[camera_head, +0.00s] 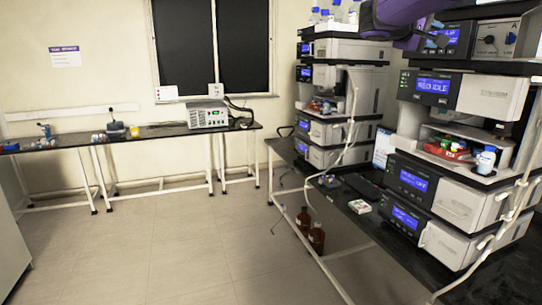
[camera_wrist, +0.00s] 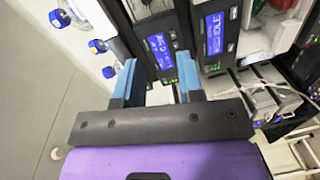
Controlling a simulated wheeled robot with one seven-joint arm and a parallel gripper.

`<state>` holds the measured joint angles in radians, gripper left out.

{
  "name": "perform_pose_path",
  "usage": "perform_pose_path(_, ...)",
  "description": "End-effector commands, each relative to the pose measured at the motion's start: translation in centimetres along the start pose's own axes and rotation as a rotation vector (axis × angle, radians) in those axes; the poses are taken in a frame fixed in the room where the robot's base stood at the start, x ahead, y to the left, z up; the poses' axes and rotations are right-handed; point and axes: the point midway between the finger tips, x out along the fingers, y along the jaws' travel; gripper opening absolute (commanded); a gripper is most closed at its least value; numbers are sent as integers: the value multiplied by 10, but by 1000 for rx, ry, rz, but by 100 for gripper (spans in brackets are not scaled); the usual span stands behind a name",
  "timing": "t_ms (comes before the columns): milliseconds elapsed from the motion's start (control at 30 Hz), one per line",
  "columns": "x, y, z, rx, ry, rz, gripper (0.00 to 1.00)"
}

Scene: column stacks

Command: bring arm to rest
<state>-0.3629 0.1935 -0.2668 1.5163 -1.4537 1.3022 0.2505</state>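My purple arm (camera_head: 398,14) reaches in from the top right of the head view, in front of the upper part of the nearer instrument stack (camera_head: 493,98). My gripper (camera_head: 438,38) is at the end of it, small and partly against the dark units in that view. In the wrist view my gripper (camera_wrist: 158,82) shows two blue fingers standing apart with nothing between them. Instrument panels with lit blue screens lie beyond the fingertips.
A second stack (camera_head: 340,90) stands behind the nearer one, on a dark bench (camera_head: 345,205). White tubing hangs along the stacks. Brown bottles (camera_head: 316,237) stand on the floor under the bench. A wall bench (camera_head: 165,131) holds a grey device (camera_head: 207,115). The floor at left is clear.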

Motion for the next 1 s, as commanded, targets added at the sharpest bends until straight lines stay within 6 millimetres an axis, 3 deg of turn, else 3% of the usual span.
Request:
perform_pose_path(367,4,-23,66,28,-17,-237,35)
perform_pose_path(533,-6,-46,120,63,-22,-425,35)
perform_pose_path(767,-44,-90,204,142,-14,-725,35)
perform_pose_path(1000,-101,-138,282,254,1,-999,35)
